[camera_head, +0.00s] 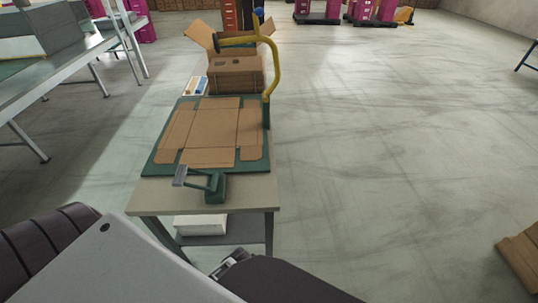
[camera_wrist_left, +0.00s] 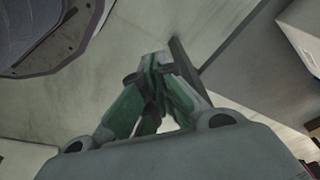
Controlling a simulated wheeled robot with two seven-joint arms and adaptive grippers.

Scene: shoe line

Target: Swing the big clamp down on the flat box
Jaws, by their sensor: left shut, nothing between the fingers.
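The flat box (camera_head: 212,128) is an unfolded brown cardboard blank lying on a dark green board (camera_head: 160,163) on the table. The big clamp (camera_head: 275,75) is a bent yellow bar rising from the board's right edge. Its upper part bends left to a dark end, standing raised, clear of the cardboard. In the left wrist view my left gripper (camera_wrist_left: 158,62) has its fingers together, shut and empty, over bare floor. The head view does not show its fingers. My right gripper is not in view.
A small green clamp (camera_head: 211,184) with a grey end sits at the board's near edge. An open carton (camera_head: 238,75) stands behind the board. A white box (camera_head: 200,225) lies on the lower shelf.

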